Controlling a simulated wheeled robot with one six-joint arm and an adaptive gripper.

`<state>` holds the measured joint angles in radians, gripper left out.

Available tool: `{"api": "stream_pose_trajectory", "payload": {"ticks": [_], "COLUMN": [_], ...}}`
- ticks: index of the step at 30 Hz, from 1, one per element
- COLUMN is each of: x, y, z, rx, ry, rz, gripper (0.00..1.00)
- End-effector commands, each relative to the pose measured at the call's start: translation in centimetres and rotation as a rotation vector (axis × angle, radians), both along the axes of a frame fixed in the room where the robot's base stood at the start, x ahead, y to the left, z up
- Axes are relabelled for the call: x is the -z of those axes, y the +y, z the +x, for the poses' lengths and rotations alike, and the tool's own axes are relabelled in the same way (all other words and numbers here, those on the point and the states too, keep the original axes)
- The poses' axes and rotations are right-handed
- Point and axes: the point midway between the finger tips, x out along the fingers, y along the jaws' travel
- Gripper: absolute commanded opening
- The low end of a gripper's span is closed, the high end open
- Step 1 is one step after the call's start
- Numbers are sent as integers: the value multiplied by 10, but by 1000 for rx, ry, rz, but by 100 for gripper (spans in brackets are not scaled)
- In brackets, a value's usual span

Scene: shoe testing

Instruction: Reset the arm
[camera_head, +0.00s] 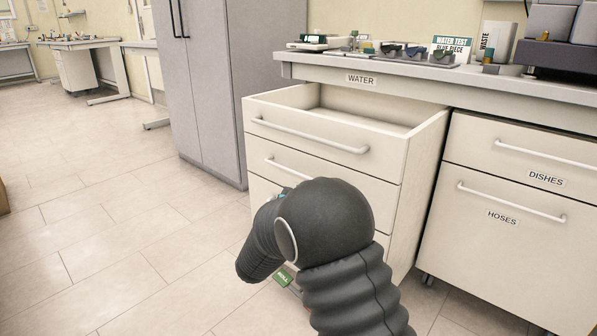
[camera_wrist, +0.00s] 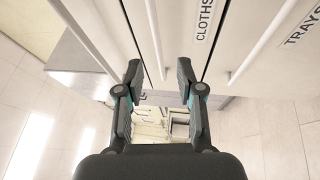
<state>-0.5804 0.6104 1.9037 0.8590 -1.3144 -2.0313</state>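Cabinet fronts lie beyond the fingertips, one with a label reading CLOTHS (camera_wrist: 206,20) and another with a label reading TRAYS (camera_wrist: 302,26). I cannot tell whether the fingers touch these fronts.
The top drawer (camera_head: 330,118) under the WATER label (camera_head: 361,79) stands pulled out and looks empty inside. The HOSES (camera_head: 502,217) and DISHES (camera_head: 546,178) fronts are shut. A grey cabinet (camera_head: 205,90) stands behind. The floor (camera_head: 130,230) at left is clear.

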Motion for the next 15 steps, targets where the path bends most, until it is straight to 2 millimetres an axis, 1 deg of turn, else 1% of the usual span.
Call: {"api": "stream_pose_trajectory", "payload": {"ticks": [2,4,5,6,7,9,11,13,15], "x": [14,34,47,64,78,105,121,130,134], "y": [8,21,28,37,44,58,68,74,75], "z": [4,7,6,4,1,-11,-25,-42,-62], "rx": [-51,-124,-157,-197,-223,-267,-291,-301,-288], "ry": [36,102,144,206,256,375,475,587,694], "rz": [111,242,301,378,433,557,659,773,880], "gripper": [37,37,37,37,37,37,37,37,37]}}
